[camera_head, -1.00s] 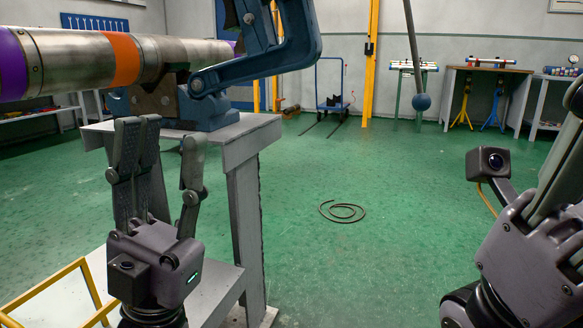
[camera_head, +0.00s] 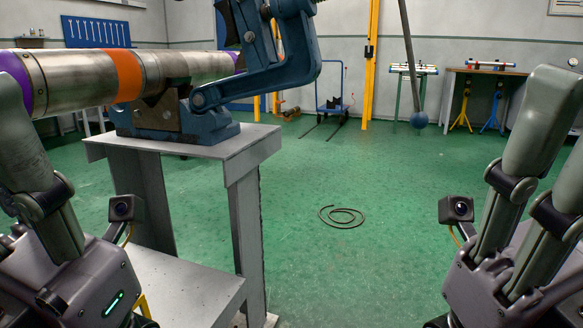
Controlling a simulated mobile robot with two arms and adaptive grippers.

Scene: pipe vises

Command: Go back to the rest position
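My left gripper (camera_head: 15,110) is at the left edge with its grey body low in the corner. One finger points up in front of the pipe's near end; the rest is cut off by the frame. My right gripper (camera_head: 548,90) is at the right edge, fingers pointing up, body low in the corner. Its fingers overlap and are partly cut off, so its opening is unclear. No object shows in either gripper.
A steel pipe (camera_head: 70,82) with purple and orange bands lies in a blue vise (camera_head: 215,125) on a grey stand (camera_head: 190,148). The vise bar ends in a blue ball (camera_head: 419,120). A coiled cable (camera_head: 342,217) lies on clear green floor.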

